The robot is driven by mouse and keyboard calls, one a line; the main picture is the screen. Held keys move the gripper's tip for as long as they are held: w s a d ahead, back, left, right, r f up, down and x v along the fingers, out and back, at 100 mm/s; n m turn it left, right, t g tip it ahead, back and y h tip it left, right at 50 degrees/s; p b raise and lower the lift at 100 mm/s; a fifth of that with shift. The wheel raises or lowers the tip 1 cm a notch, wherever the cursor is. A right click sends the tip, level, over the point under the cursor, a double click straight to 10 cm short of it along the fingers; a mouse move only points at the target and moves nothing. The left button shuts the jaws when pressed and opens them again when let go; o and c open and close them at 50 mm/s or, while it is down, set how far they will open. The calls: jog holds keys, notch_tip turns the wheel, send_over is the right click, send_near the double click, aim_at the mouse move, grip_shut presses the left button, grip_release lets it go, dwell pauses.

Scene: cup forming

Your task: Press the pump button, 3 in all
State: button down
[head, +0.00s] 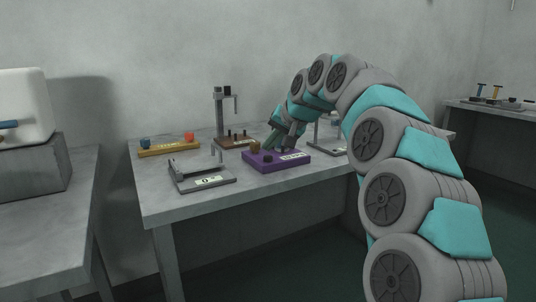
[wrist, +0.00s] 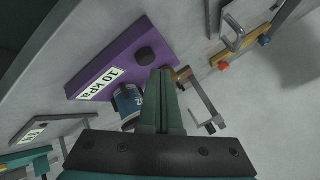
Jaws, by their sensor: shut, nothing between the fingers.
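The purple pump box (head: 272,163) sits near the front of the middle table. It also fills the upper left of the wrist view (wrist: 115,58), with a "10 kPa" label (wrist: 97,84). A dark round button (wrist: 145,56) stands on its top, and a dark knob also shows in the head view (head: 268,156). A blue cylinder (wrist: 128,103) shows beside my fingers. My gripper (head: 272,140) is shut and empty, angled down over the box; in the wrist view its fingertips (wrist: 162,72) appear close to the button. Contact cannot be told.
A yellow bar with blue and red knobs (head: 168,149) lies at the table's left. A grey fixture (head: 203,184) is at the front left. An upright stand (head: 219,118) is behind the box; another stand (head: 330,146) is to its right, partly hidden by my arm.

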aim_at(266, 157)
jog(key=shift+r, duration=0.1)
jog(key=shift+r+p, duration=1.85)
jog(key=shift+r, duration=0.7)
jog(key=shift+f, duration=0.1)
jog(key=shift+a, duration=0.1)
dwell(0.7)
jog(key=shift+a+r+m+t+h, duration=0.3)
jog(key=shift+m+h, duration=0.5)
jog(key=shift+m, duration=0.1)
jog(key=shift+d+r+m+t+h, duration=0.1)
jog(key=shift+r+m+t+h, duration=0.6)
jog(key=shift+r+m+h, duration=1.1)
jog(key=shift+f+m+y+b, duration=0.3)
jog(key=shift+f+y+b, duration=0.05)
jog(key=shift+y+b, duration=0.05)
notch_tip(266, 157, down, 8)
jog(key=b, duration=0.6)
jog(key=shift+f, duration=0.25)
